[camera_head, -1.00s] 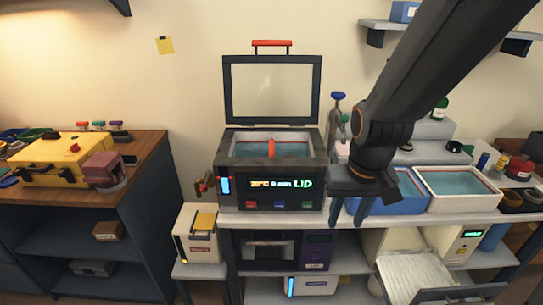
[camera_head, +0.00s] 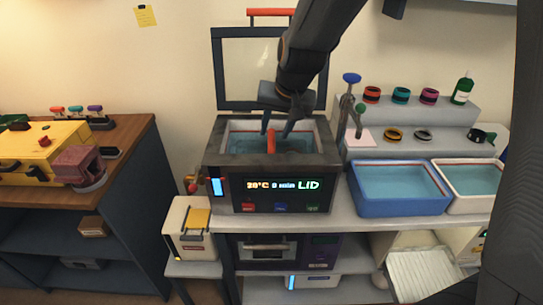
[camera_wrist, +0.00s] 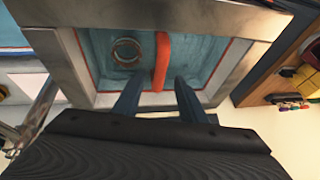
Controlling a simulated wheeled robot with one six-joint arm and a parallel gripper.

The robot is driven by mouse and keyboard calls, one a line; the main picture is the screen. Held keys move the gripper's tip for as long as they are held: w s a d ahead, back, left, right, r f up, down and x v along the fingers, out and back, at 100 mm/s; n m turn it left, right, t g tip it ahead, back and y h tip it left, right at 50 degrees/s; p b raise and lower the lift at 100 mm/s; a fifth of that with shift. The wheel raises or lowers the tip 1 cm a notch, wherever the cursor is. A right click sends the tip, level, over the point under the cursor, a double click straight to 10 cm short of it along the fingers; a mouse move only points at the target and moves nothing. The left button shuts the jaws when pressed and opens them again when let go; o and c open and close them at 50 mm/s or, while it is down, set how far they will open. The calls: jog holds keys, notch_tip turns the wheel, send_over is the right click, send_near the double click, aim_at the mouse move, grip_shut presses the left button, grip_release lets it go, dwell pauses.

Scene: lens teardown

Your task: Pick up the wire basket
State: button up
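The wire basket sits in the water of the open ultrasonic cleaner (camera_head: 272,172). Its red-orange handle (camera_head: 271,142) stands up in the middle of the tank, and the handle also shows in the wrist view (camera_wrist: 162,60). The mesh is hard to make out under the water. A dark ring (camera_wrist: 127,52) lies in the tank, left of the handle in the wrist view. My gripper (camera_head: 277,132) is open and empty above the tank, its fingers pointing down. In the wrist view, its fingertips (camera_wrist: 157,82) lie to either side of the handle's near end; contact does not show.
The cleaner's raised lid (camera_head: 235,75) stands behind my arm. Right of the cleaner are a tap-like stand (camera_head: 347,110), a blue water tray (camera_head: 400,208) and a white water tray (camera_head: 478,180). Several coloured rings lie on the grey steps (camera_head: 440,115) behind.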

aim_at(272, 137)
jog(key=shift+w+p+x, duration=0.1)
jog(key=shift+p+x, duration=0.25)
jog(key=shift+x, duration=1.3)
jog(key=shift+w+p+x, duration=0.15)
jog(key=shift+p+x, duration=0.2)
jog(key=shift+x, duration=1.25)
jog(key=shift+r, duration=0.1)
grip_shut()
